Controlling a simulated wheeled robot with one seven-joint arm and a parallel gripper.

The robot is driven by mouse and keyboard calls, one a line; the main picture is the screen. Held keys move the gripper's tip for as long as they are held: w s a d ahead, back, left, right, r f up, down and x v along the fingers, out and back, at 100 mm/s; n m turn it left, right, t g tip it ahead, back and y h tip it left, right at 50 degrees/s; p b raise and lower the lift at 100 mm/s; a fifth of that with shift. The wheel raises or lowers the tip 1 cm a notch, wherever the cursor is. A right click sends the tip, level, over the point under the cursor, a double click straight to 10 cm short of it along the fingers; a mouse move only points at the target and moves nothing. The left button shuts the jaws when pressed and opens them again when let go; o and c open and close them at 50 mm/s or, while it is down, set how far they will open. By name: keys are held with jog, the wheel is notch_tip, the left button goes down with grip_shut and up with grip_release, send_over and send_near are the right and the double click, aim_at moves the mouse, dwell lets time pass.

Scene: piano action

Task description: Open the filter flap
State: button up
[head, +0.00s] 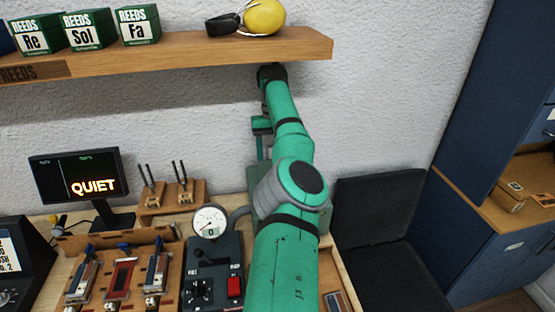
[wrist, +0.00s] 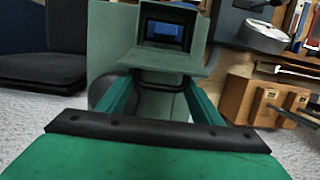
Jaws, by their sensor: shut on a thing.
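The filter flap (wrist: 160,62) is a pale green panel at the mouth of a grey-green housing (wrist: 108,40) in the wrist view. A dark rectangular opening with something blue inside (wrist: 170,33) shows just above the panel. How far the flap is swung is hard to tell. My gripper (wrist: 165,78) reaches to the flap's dark near edge, with its two green fingers on either side, and is shut on it. In the head view my arm covers most of the housing (head: 258,180), and the flap itself is hidden there.
A wooden shelf (head: 200,50) with green boxes and a yellow object overhangs my wrist. A gauge (head: 209,222), a control box (head: 213,265) and forks in wooden blocks (head: 172,192) stand left of my arm. A dark chair (head: 383,220) stands right. The wall is close behind.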

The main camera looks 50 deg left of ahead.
jog(key=shift+w+d+f, duration=0.15)
jog(key=shift+w+d, duration=0.1)
jog(key=shift+d, duration=0.05)
jog(key=o, duration=1.2)
jog(key=shift+s+a, duration=0.1)
jog(key=shift+s+a, duration=0.15)
